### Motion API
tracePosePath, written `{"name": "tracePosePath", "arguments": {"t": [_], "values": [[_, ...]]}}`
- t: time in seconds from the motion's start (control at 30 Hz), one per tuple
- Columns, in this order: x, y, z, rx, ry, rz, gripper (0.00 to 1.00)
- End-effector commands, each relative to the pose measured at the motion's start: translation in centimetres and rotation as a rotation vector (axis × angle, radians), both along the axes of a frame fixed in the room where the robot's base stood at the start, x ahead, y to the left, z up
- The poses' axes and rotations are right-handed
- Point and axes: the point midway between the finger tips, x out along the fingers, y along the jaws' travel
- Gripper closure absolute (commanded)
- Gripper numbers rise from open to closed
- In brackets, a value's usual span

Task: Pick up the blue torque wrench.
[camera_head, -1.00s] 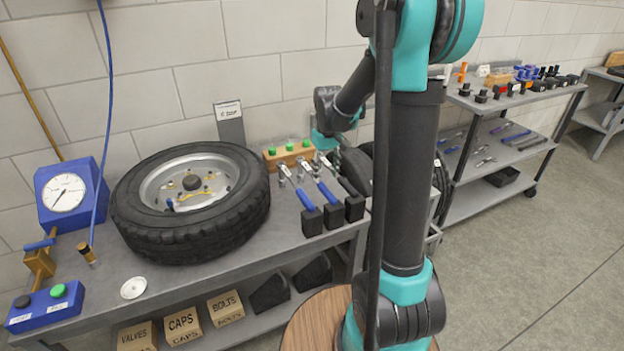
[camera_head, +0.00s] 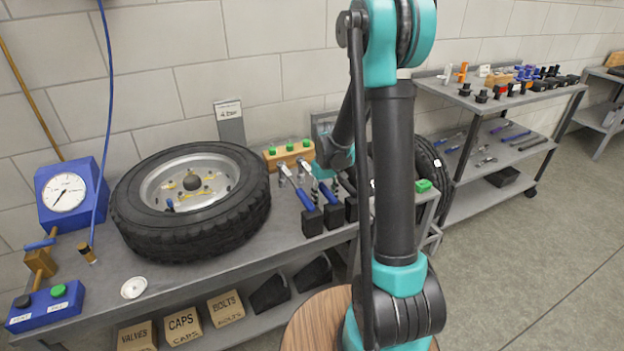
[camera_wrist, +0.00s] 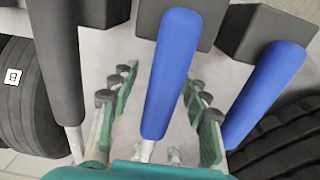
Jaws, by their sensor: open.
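The other blue handle (camera_wrist: 266,92) is outside the fingers, to the right in the wrist view. In the head view my arm covers part of the wrenches. I cannot tell which blue handle is the torque wrench.
Black blocks (camera_head: 312,222) stand at the handle ends. A large tyre (camera_head: 195,235) lies left of the wrenches, and a wooden block with green caps (camera_head: 288,154) is behind. More tyres (camera_head: 430,165) are at the right. A tool shelf (camera_head: 520,100) stands farther right.

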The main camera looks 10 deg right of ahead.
Motion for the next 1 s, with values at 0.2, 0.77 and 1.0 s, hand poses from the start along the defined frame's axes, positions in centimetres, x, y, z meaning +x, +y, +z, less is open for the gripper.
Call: {"name": "tracePosePath", "arguments": {"t": [0.2, 0.77, 1.0], "values": [[0.01, 0.00, 0.02, 0.000, 0.000, 0.000, 0.61], [0.03, 0.01, 0.07, 0.000, -0.001, 0.000, 1.00], [0.03, 0.01, 0.15, 0.000, -0.001, 0.000, 1.00]]}}
